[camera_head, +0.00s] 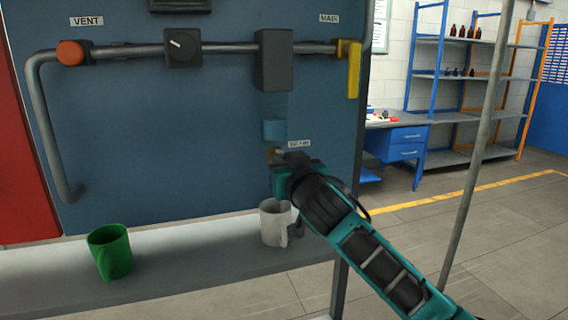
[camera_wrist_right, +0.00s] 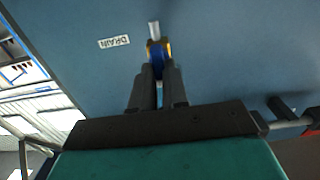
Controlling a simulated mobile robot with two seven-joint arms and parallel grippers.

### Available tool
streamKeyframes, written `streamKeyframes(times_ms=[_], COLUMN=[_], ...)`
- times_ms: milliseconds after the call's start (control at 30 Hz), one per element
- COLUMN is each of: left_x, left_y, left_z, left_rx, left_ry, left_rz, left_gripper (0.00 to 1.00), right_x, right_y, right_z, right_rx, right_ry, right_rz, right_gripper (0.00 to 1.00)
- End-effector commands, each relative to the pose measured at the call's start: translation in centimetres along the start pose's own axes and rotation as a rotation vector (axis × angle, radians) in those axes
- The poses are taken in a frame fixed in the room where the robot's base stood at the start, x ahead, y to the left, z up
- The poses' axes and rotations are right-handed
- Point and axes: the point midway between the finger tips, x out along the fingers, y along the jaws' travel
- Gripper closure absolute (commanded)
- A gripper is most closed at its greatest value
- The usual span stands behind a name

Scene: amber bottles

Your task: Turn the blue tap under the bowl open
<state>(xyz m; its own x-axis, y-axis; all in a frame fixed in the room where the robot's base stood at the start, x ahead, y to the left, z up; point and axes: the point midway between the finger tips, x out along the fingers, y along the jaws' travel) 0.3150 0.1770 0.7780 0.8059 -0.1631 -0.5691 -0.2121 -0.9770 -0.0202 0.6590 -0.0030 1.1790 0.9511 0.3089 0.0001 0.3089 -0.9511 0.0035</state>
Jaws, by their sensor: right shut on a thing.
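The bowl (camera_head: 274,128) is a clear bluish cylinder under a dark grey block (camera_head: 274,60) on the pipe. Below it, next to the DRAIN label (camera_head: 299,144), a bit of brass shows in the head view; my right gripper (camera_head: 278,157) hides most of the tap there. In the right wrist view, the blue tap (camera_wrist_right: 156,56) with brass at its top sits between the two dark fingers of my right gripper (camera_wrist_right: 158,75), which are shut on it. The handle's exact angle is hard to tell. My left gripper is not in view.
A white mug (camera_head: 274,224) stands on the ledge below the tap, close under my right wrist. A green mug (camera_head: 110,252) stands further left. Above are an orange vent knob (camera_head: 70,53), a black dial (camera_head: 182,47) and a yellow main lever (camera_head: 353,70).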

Motion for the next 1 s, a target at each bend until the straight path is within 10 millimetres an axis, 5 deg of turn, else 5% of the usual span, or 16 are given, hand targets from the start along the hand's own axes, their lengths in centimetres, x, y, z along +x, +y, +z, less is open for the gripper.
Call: streamKeyframes(times_ms=[367, 1000], left_x=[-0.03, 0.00], left_y=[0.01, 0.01], left_z=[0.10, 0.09], left_rx=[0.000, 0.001], left_ry=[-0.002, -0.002], left_rz=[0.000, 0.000], left_gripper=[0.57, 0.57], right_x=[0.00, 0.00], right_y=[-0.05, -0.30], right_z=[0.06, 0.14], right_rx=[-0.143, -0.736], right_ry=[-0.001, 0.000], right_rz=[0.000, 0.000], right_gripper=[1.00, 1.00])
